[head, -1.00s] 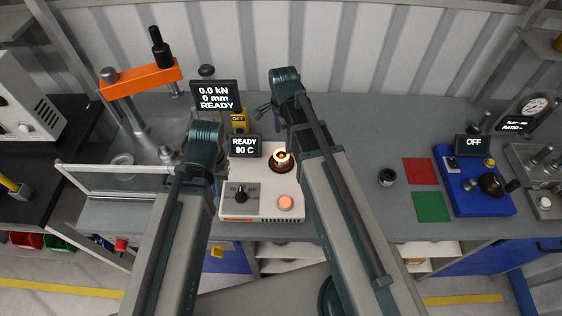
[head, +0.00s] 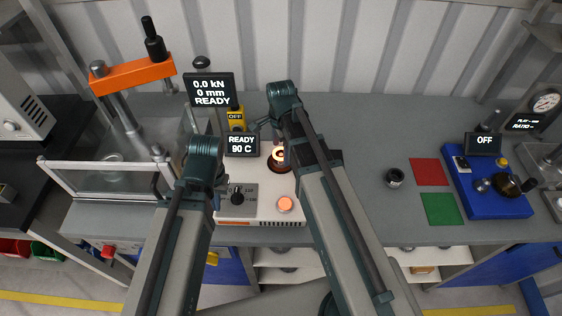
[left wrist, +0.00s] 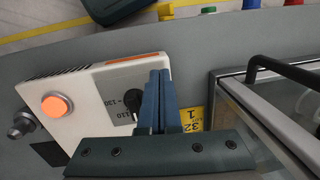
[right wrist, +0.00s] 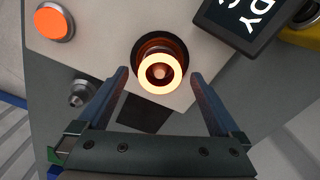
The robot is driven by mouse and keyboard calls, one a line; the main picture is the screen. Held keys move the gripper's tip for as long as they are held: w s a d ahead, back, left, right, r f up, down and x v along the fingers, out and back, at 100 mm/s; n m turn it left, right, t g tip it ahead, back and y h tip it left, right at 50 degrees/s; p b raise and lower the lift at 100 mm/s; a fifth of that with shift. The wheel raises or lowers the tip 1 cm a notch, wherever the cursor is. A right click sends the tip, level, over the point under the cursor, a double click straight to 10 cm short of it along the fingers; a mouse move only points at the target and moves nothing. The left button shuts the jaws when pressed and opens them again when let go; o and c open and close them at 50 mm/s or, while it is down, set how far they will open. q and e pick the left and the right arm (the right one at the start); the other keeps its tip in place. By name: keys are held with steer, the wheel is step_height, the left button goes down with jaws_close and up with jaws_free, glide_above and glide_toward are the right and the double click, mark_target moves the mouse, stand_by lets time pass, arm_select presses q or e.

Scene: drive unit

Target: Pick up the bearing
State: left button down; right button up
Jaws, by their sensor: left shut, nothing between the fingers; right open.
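The bearing (head: 279,155) is a brightly glowing ring on the white heater (head: 262,207). In the right wrist view the bearing (right wrist: 145,81) sits around a central pin on a coppery round seat. My right gripper (right wrist: 160,73) is open, its fingertips on either side of the ring in that view, with gaps on both sides; the height between them is unclear. In the head view its arm partly covers the heater. My left gripper (left wrist: 160,75) is shut and empty, over the heater's edge near its black knob (left wrist: 133,100).
The heater display (head: 241,144) reads READY 90 C. A press with an orange crossbar (head: 133,77) and a clear guard (head: 105,178) stand left. A dark ring-shaped part (head: 395,177), red (head: 429,172) and green (head: 442,209) squares and a blue fixture (head: 490,200) lie right.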

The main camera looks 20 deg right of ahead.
arm_select(q)
step_height(320, 180, down, 2)
steer(key=shift+f+b, duration=0.2)
steer(key=shift+b, duration=0.5)
arm_select(e)
step_height(320, 180, down, 2)
steer(key=shift+f, duration=0.2)
arm_select(q)
steer(key=shift+r, duration=0.1)
arm_select(e)
steer(key=shift+r, duration=0.1)
steer(key=c, duration=1.3)
